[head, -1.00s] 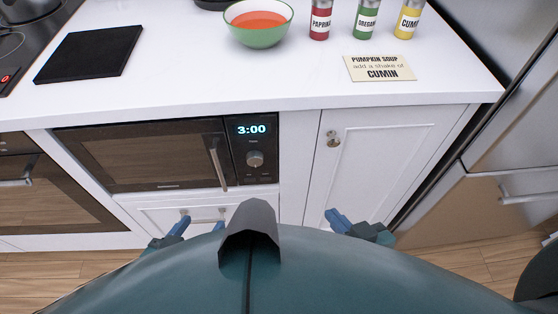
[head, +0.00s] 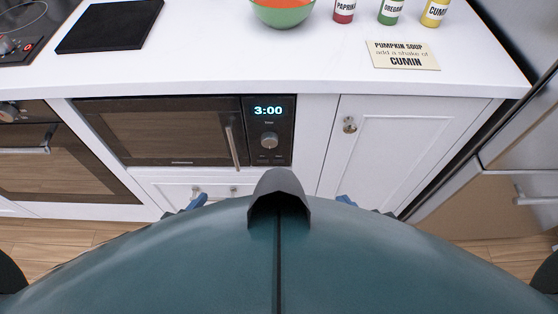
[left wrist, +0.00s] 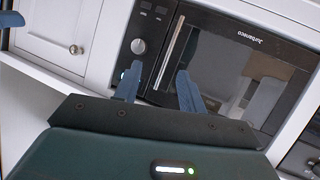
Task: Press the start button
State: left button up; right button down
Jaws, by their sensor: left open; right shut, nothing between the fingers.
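The built-in black microwave (head: 165,135) sits under the white counter, its door shut. Its panel has a display (head: 268,110) reading 3:00, a round knob (head: 269,140) and small buttons (head: 271,160) below it; which one is start is too small to read. The left wrist view shows the microwave upside down, with the knob (left wrist: 138,46) and buttons (left wrist: 150,10). My left gripper (left wrist: 157,72) is open and empty in front of the panel and door. It is mostly hidden by my body in the head view (head: 198,202). My right gripper (head: 346,200), mostly hidden too, is shut and empty.
A drawer (head: 215,190) lies below the microwave, a cabinet door (head: 395,150) with a lock to its right. On the counter are a green soup bowl (head: 283,14), spice jars (head: 390,10), a recipe card (head: 403,55) and a black board (head: 110,25). A fridge stands right.

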pick_arm(q)
grip_shut()
dwell(1.4)
